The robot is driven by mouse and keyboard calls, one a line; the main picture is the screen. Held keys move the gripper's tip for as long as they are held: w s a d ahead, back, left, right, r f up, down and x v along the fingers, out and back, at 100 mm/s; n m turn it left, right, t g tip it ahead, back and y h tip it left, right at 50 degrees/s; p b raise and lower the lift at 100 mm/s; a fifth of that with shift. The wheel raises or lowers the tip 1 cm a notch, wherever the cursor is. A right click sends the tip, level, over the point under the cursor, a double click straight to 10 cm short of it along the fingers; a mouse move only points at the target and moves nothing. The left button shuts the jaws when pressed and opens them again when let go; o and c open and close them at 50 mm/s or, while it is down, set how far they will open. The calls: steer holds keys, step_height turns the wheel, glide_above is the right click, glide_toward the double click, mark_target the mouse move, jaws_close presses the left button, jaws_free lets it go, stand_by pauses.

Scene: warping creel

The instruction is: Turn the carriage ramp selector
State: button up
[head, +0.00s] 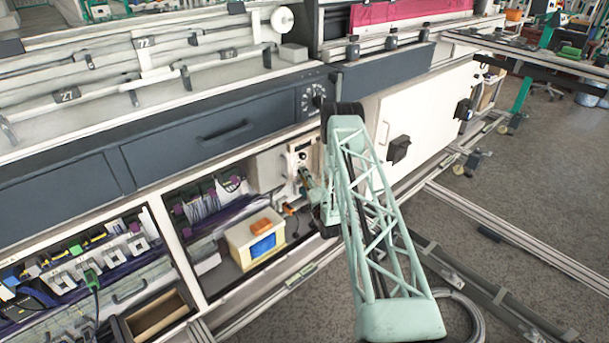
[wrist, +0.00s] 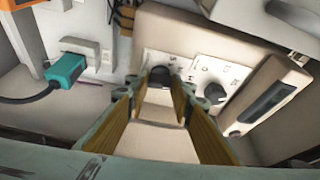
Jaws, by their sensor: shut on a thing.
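A beige control box (wrist: 185,25) carries white plates with two black rotary knobs side by side. My gripper (wrist: 161,84) is shut on the left black knob (wrist: 160,72), its two fingers on either side of it. The right black knob (wrist: 215,93) stands free just beside the fingers, with small marks around it. The labels are too small to read, so I cannot tell which knob is the ramp selector. In the head view, my gripper (head: 306,178) reaches into the cabinet at the control panel (head: 301,152); my arm hides part of that area.
A beige slab with a dark strip (wrist: 268,100) stands close right of the knobs. A teal plug (wrist: 68,68) with a black cable is at the left. In the head view, a cream box with a blue screen (head: 262,244) sits on the shelf left of my gripper.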

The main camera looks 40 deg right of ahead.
steer(key=m+g, duration=0.1)
steer(key=m, duration=0.1)
steer(key=m+g+y+p, duration=0.1)
steer(key=m, duration=0.2)
steer(key=shift+r, duration=0.1)
stand_by(0.4)
steer(key=o, duration=0.6)
steer(key=shift+s, duration=0.1)
steer(key=shift+v, duration=5.95)
steer(key=shift+r, duration=0.1)
